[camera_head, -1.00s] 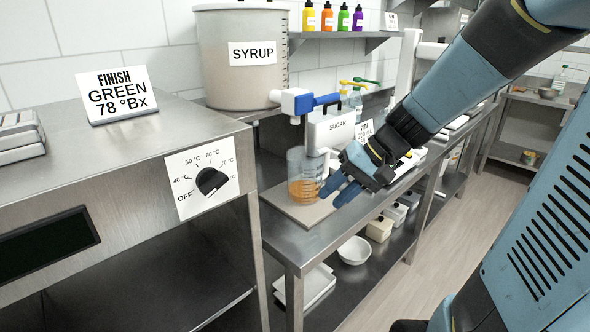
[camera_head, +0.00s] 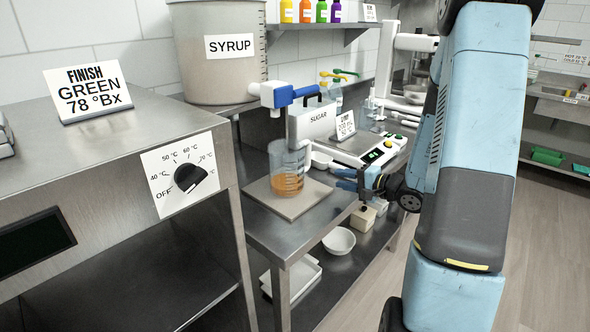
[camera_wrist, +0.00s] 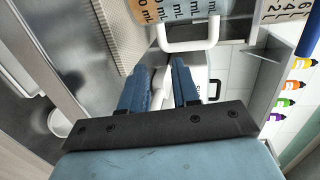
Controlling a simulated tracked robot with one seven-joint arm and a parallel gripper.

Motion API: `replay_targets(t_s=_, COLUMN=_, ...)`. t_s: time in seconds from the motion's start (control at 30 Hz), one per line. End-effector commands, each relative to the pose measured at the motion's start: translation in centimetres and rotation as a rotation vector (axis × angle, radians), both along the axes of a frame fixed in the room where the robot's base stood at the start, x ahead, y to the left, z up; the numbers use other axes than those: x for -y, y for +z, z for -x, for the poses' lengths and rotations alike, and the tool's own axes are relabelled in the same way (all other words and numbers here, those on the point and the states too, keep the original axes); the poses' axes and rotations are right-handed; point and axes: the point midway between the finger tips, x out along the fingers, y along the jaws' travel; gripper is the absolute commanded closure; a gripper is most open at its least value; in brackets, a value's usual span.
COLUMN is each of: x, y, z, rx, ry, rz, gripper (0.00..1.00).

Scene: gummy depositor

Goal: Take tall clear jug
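The tall clear jug (camera_head: 287,172) stands upright on a square board on the steel table, with some orange liquid in its bottom and a handle on its right side. In the wrist view the jug (camera_wrist: 180,12) is cut off by the top edge, and its white handle (camera_wrist: 190,46) shows just beyond my fingertips. My gripper (camera_head: 345,180) is to the right of the jug, apart from it. In the wrist view my gripper (camera_wrist: 160,68) has its two blue fingers spread, with nothing held between them.
A blue-and-white valve (camera_head: 283,94) from the syrup bucket (camera_head: 222,60) is above the jug. The sugar container (camera_head: 312,117) and a scale (camera_head: 370,146) stand behind and right. The heater's corner with its dial (camera_head: 190,177) is to the left. A white bowl (camera_head: 339,241) is on the lower shelf.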

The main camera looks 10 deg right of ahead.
Motion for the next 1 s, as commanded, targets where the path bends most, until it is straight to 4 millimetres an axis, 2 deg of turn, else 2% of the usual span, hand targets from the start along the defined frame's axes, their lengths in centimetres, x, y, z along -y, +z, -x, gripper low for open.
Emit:
replay_targets(t_s=0.17, x=-0.4, y=-0.6, z=-1.2, rx=0.003, ry=-0.017, rz=-0.004, gripper=0.69)
replay_targets(t_s=0.53, x=-4.1, y=-1.7, z=-5.8, rx=0.003, ry=-0.015, rz=-0.002, gripper=0.69)
replay_targets(t_s=0.87, x=-5.2, y=-2.0, z=-7.2, rx=0.003, ry=-0.017, rz=-0.003, gripper=0.69)
replay_targets(t_s=1.0, x=-6.2, y=-2.1, z=-8.3, rx=0.004, ry=-0.015, rz=-0.003, gripper=0.69)
